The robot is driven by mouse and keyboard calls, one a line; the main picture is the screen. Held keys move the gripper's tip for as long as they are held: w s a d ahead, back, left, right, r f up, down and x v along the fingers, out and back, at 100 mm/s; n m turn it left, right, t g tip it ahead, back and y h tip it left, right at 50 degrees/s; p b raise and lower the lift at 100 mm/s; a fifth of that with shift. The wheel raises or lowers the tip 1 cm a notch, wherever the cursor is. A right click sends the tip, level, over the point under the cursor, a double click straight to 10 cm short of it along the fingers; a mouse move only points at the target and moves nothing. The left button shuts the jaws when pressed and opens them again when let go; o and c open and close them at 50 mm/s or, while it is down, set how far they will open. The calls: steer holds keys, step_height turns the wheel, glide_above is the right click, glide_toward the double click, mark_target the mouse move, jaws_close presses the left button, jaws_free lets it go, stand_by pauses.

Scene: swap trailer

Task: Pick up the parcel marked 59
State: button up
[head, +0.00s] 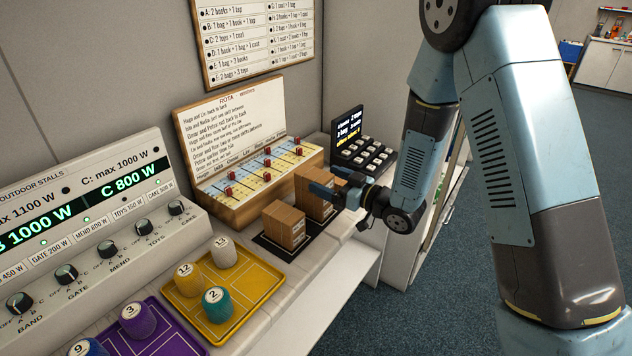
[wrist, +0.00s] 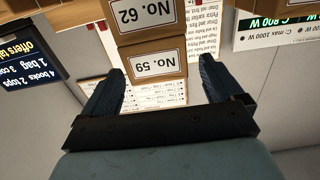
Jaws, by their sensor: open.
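The parcel marked 59 (wrist: 157,66) is a brown box with a white label, seen upside down in the wrist view. It touches the parcel marked 62 (wrist: 137,14), which the inverted view shows beneath it in a stack. My gripper (wrist: 162,68) is open, with one dark blue finger on each side of parcel 59 and visible gaps at the fingertips. In the head view, my gripper (head: 329,183) is at the top of the right-hand brown stack (head: 309,199). It partly hides the stack, and no number is readable there.
Another brown box stack (head: 284,227) stands to the left on a dark mat (head: 262,243). Behind are a wooden rota board (head: 240,190) with red pieces and a dark keypad (head: 362,150). A yellow tray (head: 188,309) with numbered pegs lies nearer. Blue floor is clear at right.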

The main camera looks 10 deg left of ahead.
mark_target(300, 169)
steer(key=shift+x, duration=2.55)
steer(key=c, duration=1.1)
steer(key=shift+c, duration=0.2)
